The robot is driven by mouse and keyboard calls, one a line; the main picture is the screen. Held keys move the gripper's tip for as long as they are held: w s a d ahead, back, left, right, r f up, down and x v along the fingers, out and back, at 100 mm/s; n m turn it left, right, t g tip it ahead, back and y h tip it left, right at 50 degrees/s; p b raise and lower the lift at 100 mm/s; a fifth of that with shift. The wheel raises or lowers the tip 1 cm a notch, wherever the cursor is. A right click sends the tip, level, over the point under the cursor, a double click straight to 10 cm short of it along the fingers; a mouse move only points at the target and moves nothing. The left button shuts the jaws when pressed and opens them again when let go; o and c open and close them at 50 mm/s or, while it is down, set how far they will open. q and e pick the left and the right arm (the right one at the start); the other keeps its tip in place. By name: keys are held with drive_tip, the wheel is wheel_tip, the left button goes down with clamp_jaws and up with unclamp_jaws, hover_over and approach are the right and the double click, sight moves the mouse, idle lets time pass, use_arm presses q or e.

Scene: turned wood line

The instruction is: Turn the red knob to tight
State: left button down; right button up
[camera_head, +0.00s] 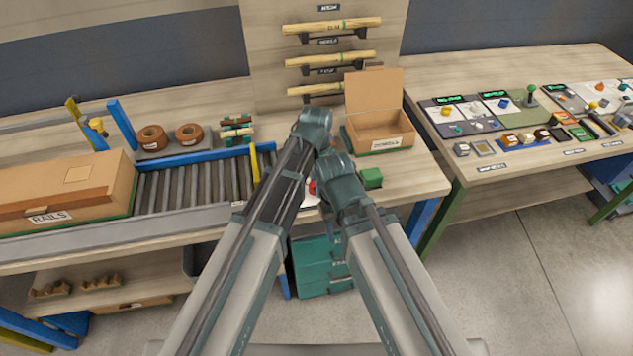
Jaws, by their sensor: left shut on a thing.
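A small patch of red, which I take for the red knob (312,187), shows in the head view in the narrow gap between my two arms, above the front edge of the middle bench. Most of it is hidden by my arm links. My left gripper (316,178) is shut on the red knob, with its fingertips largely covered by the wrists. My right arm reaches in beside it on the right, its wrist close to the left one. The fingers of the right gripper are hidden. The knob's marks and angle cannot be read.
A green block (371,178) sits close to the right of my wrists. An open cardboard box (378,134) stands behind it. A roller conveyor (190,187) and a closed box labelled RAILS (62,190) lie left. A side bench (520,150) at right holds several small parts.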

idle(0.3)
use_arm(q)
drive_tip(key=shift+c, duration=1.5)
unclamp_jaws()
drive_tip(key=shift+r, duration=0.1)
wheel_tip(320, 180, up, 14)
drive_tip(key=p, duration=1.3)
drive_tip(key=shift+f+p, duration=0.2)
drive_tip(key=shift+p, duration=0.2)
